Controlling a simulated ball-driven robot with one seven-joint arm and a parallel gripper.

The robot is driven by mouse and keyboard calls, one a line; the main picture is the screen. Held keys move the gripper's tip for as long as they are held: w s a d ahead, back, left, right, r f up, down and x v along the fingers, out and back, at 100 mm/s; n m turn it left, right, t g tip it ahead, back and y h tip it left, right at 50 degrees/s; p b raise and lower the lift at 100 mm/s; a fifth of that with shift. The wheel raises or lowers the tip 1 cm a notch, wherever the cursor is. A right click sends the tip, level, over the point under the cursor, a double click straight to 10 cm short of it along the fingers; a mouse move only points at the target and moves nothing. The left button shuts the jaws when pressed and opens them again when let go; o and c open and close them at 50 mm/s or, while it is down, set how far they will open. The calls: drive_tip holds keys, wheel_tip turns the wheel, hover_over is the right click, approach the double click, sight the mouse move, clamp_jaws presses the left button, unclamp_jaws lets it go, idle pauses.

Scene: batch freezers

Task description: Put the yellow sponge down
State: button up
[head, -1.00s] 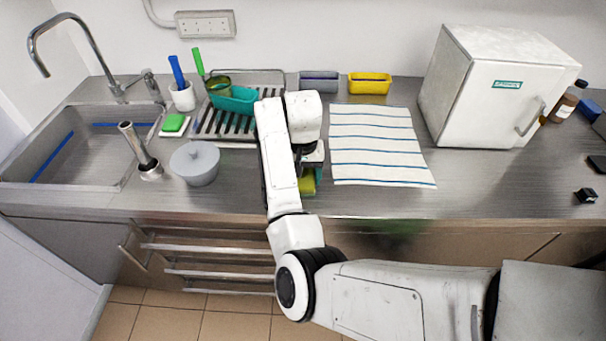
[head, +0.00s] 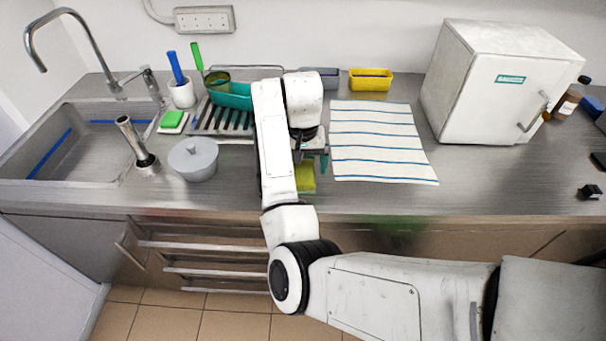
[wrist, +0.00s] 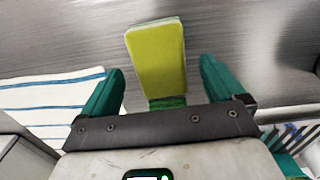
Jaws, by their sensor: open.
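The yellow sponge (head: 305,178) lies on the steel counter, just left of the striped towel's lower left corner and partly hidden by my arm in the head view. In the wrist view the sponge (wrist: 157,58) shows a yellow top and a green layer at its near end. My gripper (wrist: 158,85) has its two green fingers spread wide, one on each side of the sponge's near end, with clear gaps and no contact. In the head view my gripper (head: 312,160) is above and just behind the sponge, mostly hidden by my arm.
The striped towel (head: 380,145) lies flat to the right. A grey lidded pot (head: 194,160) and a drying rack (head: 225,121) are to the left. A yellow tub (head: 370,80) stands at the back. The counter's front edge is close to the sponge.

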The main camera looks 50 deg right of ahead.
sight(304, 173)
wheel_tip(304, 173, up, 8)
drive_tip(key=p, duration=0.3)
drive_tip(key=shift+s, duration=0.2)
drive_tip(key=shift+f, duration=0.15)
